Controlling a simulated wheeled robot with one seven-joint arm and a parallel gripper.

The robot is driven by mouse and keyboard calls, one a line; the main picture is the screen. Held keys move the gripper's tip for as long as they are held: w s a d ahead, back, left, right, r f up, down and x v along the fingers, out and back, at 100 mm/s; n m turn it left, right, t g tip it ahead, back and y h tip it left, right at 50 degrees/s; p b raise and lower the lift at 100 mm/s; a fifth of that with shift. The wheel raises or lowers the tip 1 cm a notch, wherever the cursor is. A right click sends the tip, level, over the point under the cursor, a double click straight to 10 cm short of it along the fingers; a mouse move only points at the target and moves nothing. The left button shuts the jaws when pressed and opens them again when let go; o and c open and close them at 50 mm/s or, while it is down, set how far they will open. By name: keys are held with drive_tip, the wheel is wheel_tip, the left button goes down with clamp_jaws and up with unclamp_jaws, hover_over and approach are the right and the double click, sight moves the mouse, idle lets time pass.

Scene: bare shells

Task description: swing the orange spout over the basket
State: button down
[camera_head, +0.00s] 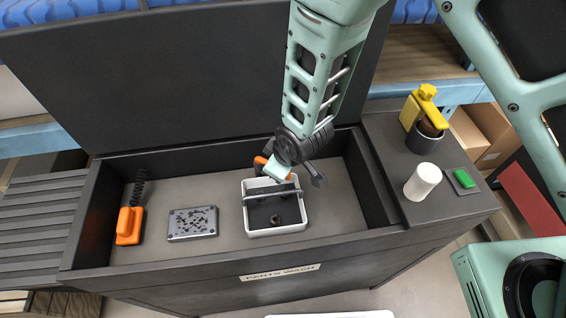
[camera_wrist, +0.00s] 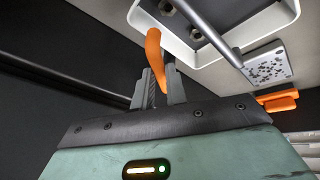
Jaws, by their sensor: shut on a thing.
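The orange spout (camera_wrist: 154,48) rises from between the fingers of my gripper (camera_wrist: 160,85) in the wrist view. The fingers are shut on it. In the head view, small orange parts of the spout (camera_head: 260,161) show beside my gripper (camera_head: 272,168), just behind the basket's far rim; the rest is hidden by my wrist. The basket (camera_head: 247,216) is a white-rimmed box with a grey bar across it, standing on the basin floor with small dark parts inside. In the wrist view the basket (camera_wrist: 215,48) is beyond the spout, whose upper end appears close to its rim.
The dark parts-wash basin (camera_head: 150,262) has a raised lid (camera_head: 190,75) behind. A speckled plate (camera_head: 193,223) and an orange-handled brush (camera_head: 129,225) lie left of the basket. The right ledge holds a white cylinder (camera_head: 422,182), a green button (camera_head: 464,178) and a yellow-topped dispenser (camera_head: 425,110).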

drive_tip(key=shift+s+a+m+t+h+p, duration=0.1)
drive_tip(key=shift+s+a+m+h+p, duration=0.35)
drive_tip(key=shift+a+m+h+p, duration=0.9)
drive_tip(key=shift+s+a+m+t+h+p, duration=0.1)
drive_tip(key=shift+s+a+m+p, duration=0.25)
drive_tip(key=shift+m+p, duration=1.15)
drive_tip(key=shift+s+a+m+t+h+p, duration=0.1)
drive_tip(key=shift+s+a+m+h+p, duration=0.55)
drive_tip(key=shift+m, duration=1.6)
drive_tip(key=shift+w+a, duration=0.1)
drive_tip(key=c, duration=1.4)
unclamp_jaws()
